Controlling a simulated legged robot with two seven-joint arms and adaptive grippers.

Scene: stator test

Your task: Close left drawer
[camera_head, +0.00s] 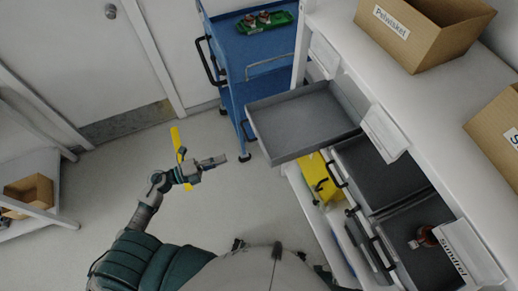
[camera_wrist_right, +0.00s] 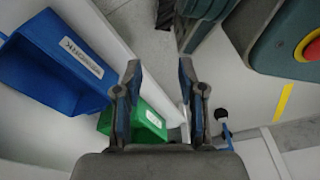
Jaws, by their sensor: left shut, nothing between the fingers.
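The left drawer (camera_head: 302,132), a grey tray with a black handle on its front, is pulled far out of the white shelf unit in the head view. It looks empty. My left gripper (camera_head: 222,160) is shut and empty, to the left of the drawer front and apart from it. Its fingers point right, towards the drawer. My right gripper (camera_wrist_right: 160,72) shows in the right wrist view with its fingers apart and nothing between them. I cannot make it out in the head view.
A blue cart (camera_head: 245,55) with a green tray (camera_head: 264,21) stands behind the drawer. Beside the left drawer are another grey drawer (camera_head: 375,170) and one holding a dark red item (camera_head: 425,237). Cardboard boxes (camera_head: 425,38) sit on the shelf top.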

